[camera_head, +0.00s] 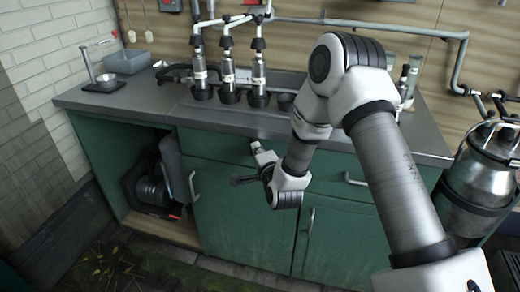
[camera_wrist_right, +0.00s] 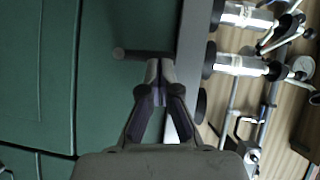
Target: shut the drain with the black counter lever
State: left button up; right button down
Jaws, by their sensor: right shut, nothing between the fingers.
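The black counter lever (camera_wrist_right: 137,53) shows in the right wrist view as a dark rod with a rounded end, sticking out from the counter edge across the green cabinet front. My right gripper (camera_wrist_right: 161,64) is shut and empty, its fingertips right beside the rod near the counter edge. I cannot tell whether they touch it. In the head view my right gripper (camera_head: 238,181) is in front of the green cabinet, below the counter edge. I cannot pick out the lever surely there. The drain is not clearly seen. My left gripper is not in view.
The grey counter (camera_head: 120,101) carries several upright metal fittings (camera_head: 228,72) and a grey bin (camera_head: 128,62). Cabinet handles (camera_head: 193,185) stick out of the green doors. A metal churn (camera_head: 472,190) stands at the right.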

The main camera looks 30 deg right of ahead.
jog(key=w+a+n+g+p, duration=0.1)
jog(key=n+p, duration=0.1)
jog(key=p, duration=0.1)
jog(key=w+a+n+g+h+p, duration=0.1)
jog(key=n+g+p, duration=0.1)
jog(key=p, duration=0.1)
jog(key=w+a+n+g+p, duration=0.1)
jog(key=n+g+p, duration=0.1)
jog(key=p, duration=0.2)
jog(key=shift+w+r+h, duration=0.1)
jog(key=shift+r+h, duration=0.2)
jog(key=shift+r, duration=0.1)
jog(key=shift+w+a+f+n+g+h+p, duration=0.3)
jog(key=shift+w+f+n+g+h+p, duration=0.15)
jog(key=shift+n+g+p, duration=0.4)
jog(key=shift+w+a+f, duration=0.15)
jog(key=shift+f, duration=0.2)
jog(key=shift+w+a+f, duration=0.2)
jog(key=shift+w+f, duration=0.15)
jog(key=shift+f, duration=0.15)
